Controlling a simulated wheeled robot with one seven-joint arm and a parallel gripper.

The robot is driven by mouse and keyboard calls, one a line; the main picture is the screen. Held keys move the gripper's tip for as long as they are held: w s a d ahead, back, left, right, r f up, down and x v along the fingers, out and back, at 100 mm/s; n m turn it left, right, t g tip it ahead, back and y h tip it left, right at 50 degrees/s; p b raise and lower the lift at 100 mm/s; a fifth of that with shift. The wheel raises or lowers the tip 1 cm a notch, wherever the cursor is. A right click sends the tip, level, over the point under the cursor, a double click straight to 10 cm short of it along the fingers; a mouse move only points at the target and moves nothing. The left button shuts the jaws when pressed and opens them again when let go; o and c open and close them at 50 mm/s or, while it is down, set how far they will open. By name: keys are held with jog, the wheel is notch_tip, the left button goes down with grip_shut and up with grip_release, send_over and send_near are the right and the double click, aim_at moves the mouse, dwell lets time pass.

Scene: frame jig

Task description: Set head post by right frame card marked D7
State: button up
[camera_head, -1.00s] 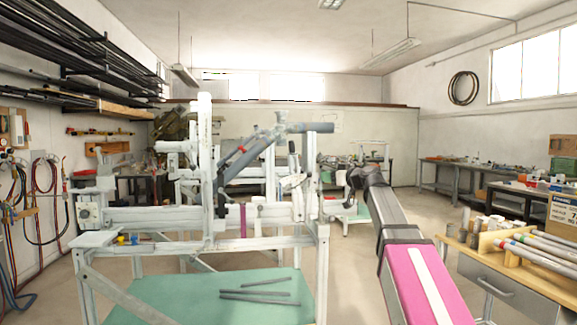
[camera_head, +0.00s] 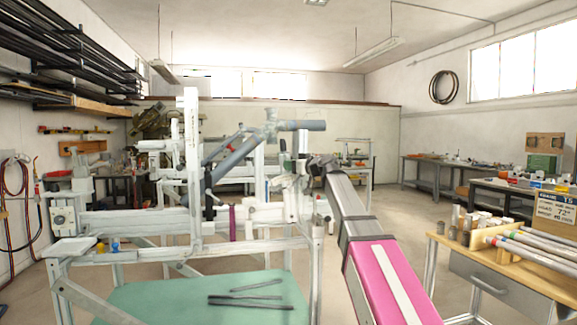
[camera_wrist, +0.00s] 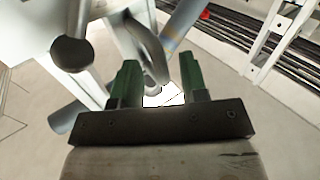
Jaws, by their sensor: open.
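The white frame jig (camera_head: 110,222) stands ahead at left, with a tall marked upright post (camera_head: 191,150) and a shorter upright (camera_head: 303,146) near my arm. I cannot tell for sure which is the head post. Grey-blue frame tubes (camera_head: 237,148) are held in the jig. A printed frame card (camera_head: 556,208) stands on the right bench; a large "72" seems readable, D7 is not clear. My gripper (camera_wrist: 155,85) is open, its green fingers on either side of a curved grey lever (camera_wrist: 146,48); contact cannot be told. A dark round knob (camera_wrist: 72,54) is left of it.
A wooden-topped bench (camera_head: 510,270) with tubes and small cylinders stands at right. A green lower shelf (camera_head: 150,300) under the jig holds loose dark rods. Floor between jig and right bench is partly clear. Tube racks (camera_head: 70,50) line the left wall.

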jog(key=shift+x, duration=0.95)
grip_shut()
jog(key=shift+n+g+h, duration=0.4)
jog(key=shift+n+h, duration=0.1)
jog(key=shift+n, duration=0.3)
jog(key=shift+s+a+f, duration=0.15)
jog(key=shift+s+a, duration=0.05)
jog(key=shift+a, duration=0.45)
jog(key=shift+s+a+f, duration=0.15)
jog(key=shift+s+a, duration=0.05)
jog(key=shift+a, duration=0.45)
jog(key=shift+s+a+f, duration=0.15)
jog(key=shift+s+a, duration=0.05)
jog(key=shift+a, duration=0.4)
grip_release()
jog(key=v, duration=1)
jog(key=shift+s+d, duration=0.3)
